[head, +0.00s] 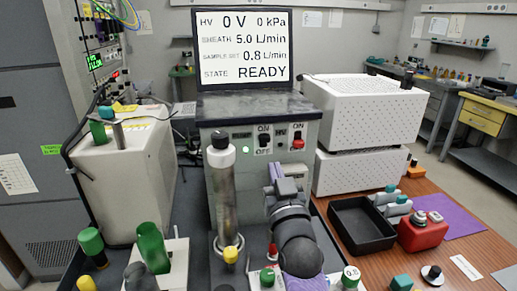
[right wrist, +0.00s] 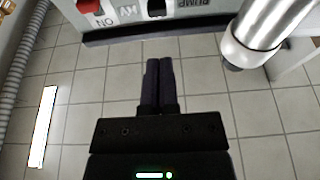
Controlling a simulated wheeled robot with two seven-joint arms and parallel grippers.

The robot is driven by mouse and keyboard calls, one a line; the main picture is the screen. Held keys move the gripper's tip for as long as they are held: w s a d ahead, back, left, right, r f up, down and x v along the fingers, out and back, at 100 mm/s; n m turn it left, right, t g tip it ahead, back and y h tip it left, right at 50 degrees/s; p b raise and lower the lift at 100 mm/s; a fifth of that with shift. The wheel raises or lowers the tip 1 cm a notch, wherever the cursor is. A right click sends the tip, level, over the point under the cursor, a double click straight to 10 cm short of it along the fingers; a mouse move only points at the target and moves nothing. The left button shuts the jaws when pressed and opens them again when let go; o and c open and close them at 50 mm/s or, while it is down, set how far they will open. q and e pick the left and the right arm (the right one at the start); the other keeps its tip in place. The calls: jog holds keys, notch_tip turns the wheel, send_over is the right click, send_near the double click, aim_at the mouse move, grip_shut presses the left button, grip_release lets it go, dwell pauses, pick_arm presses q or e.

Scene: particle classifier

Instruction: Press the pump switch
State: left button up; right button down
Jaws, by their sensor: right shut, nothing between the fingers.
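The pump switch (head: 264,140) is a small black rocker on the cabinet's front panel, with ON above it and OFF below. It also shows upside down at the top edge of the right wrist view (right wrist: 157,8), beside the PUMP label. I cannot tell which way it is set. My right gripper (right wrist: 159,65) is shut and empty, with its dark fingers together and pointing toward the panel, apart from the switch. In the head view my right gripper (head: 274,172) is below the panel, its fingers hard to make out. My left gripper is not in view.
A red switch (head: 298,139) marked HV sits right of the pump switch. A tall metal cylinder (head: 224,195) stands left of my right arm, close to the panel. A screen (head: 243,47) above reads READY. A black tray (head: 361,226) lies at right.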

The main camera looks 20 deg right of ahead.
aim_at(264, 142)
jog(key=b+x, duration=0.1)
jog(key=x, duration=0.7)
jog(key=shift+w+d+r+b, duration=0.15)
jog(key=shift+w+r+b, duration=0.05)
jog(key=shift+r+b, duration=0.1)
jog(key=shift+w+d+r, duration=0.15)
jog(key=shift+w+r, duration=0.1)
jog(key=shift+w, duration=0.25)
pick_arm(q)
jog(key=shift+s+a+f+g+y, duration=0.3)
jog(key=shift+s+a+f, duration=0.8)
pick_arm(e)
notch_tip(264, 142, down, 3)
jog(key=shift+r+b, duration=0.1)
jog(key=shift+b, duration=0.45)
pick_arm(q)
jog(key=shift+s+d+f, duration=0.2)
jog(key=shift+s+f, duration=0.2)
